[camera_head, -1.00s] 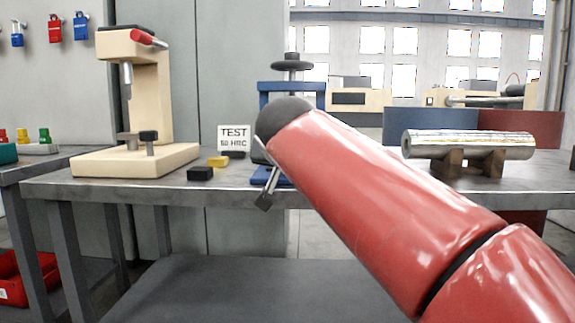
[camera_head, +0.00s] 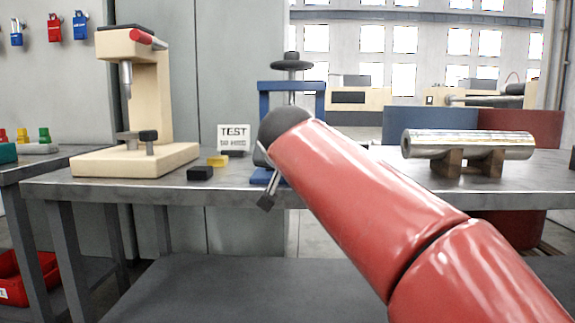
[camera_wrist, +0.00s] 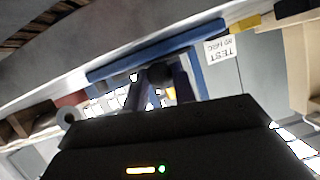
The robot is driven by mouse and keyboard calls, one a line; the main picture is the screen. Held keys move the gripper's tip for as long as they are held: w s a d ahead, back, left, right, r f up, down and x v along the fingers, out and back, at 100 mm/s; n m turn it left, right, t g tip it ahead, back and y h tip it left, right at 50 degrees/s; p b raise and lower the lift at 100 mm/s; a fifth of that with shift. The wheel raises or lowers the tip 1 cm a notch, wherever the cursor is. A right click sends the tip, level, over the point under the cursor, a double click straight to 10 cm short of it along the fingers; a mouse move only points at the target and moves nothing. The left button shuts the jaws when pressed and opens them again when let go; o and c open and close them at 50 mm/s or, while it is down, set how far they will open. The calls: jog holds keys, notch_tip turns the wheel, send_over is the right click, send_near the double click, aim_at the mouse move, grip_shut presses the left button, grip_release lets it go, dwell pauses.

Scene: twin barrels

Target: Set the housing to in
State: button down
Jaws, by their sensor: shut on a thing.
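A blue frame (camera_head: 320,100) with a dark round handwheel (camera_head: 292,65) on top stands on the bench, partly hidden behind my red arm. Nothing is plainly recognisable as the housing. In the wrist view the dark fingers of my gripper (camera_wrist: 158,82) are in front of the blue frame (camera_wrist: 205,72), which shows upside down. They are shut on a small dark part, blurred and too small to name.
A cream tester (camera_head: 150,90) stands at the left of the bench (camera_head: 100,185). Near it are a TEST sign (camera_head: 233,137), a black block (camera_head: 200,173) and a yellow block (camera_head: 217,161). A shiny cylinder (camera_head: 470,143) rests on wooden supports (camera_head: 447,163) at right.

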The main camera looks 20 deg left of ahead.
jog(key=w+p, duration=0.1)
jog(key=w, duration=0.1)
jog(key=w+a+p, duration=0.1)
jog(key=w+p, duration=0.3)
jog(key=w, duration=0.1)
jog(key=shift+a+r, duration=0.2)
jog(key=shift+a, duration=0.15)
jog(key=shift+w+f, duration=0.15)
jog(key=shift+w, duration=0.15)
jog(key=c, duration=1.1)
grip_release()
jog(key=shift+s, duration=0.1)
jog(key=b+v, duration=0.1)
jog(key=v, duration=0.6)
jog(key=shift+s, duration=0.3)
